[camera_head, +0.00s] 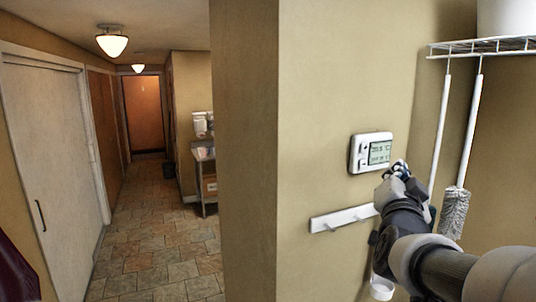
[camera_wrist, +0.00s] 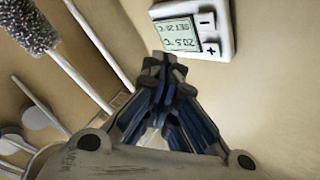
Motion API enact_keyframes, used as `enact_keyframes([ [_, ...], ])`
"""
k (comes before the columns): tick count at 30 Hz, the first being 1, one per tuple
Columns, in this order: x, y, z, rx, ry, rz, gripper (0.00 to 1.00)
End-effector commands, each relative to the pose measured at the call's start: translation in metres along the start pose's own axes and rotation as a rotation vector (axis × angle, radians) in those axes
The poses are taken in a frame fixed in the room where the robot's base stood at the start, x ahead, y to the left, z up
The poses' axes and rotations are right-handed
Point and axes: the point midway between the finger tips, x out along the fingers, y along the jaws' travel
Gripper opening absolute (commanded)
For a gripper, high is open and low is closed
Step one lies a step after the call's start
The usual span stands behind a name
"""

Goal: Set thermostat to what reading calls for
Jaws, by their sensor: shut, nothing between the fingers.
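A white thermostat (camera_head: 356,156) is fixed to the beige wall, with a small display (camera_head: 380,152) and buttons on its left side. In the wrist view the thermostat (camera_wrist: 219,30) appears upside down, with a minus button (camera_wrist: 205,22) and a plus button (camera_wrist: 211,50). The display's main line seems to read 20.5 °C; the set line starts with SET, but its number is too small to read surely. My gripper (camera_head: 399,168) is shut and empty, close to the display's lower right corner.
A white hook rail (camera_head: 342,218) is on the wall below the thermostat. A wire shelf (camera_head: 485,46) with white struts and a grey brush (camera_head: 453,213) are to the right. A wall corner separates this from a tiled hallway (camera_head: 150,255) with a cart (camera_head: 206,180).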

Motion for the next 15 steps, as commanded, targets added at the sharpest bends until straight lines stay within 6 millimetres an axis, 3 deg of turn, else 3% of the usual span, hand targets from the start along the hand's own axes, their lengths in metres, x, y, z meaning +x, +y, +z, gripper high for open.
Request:
enact_keyframes([
  [6,0.022,-0.017,0.015,0.0,-0.002,-0.001,0.0],
  [15,0.037,-0.026,0.027,0.001,0.0,0.0,0.0],
])
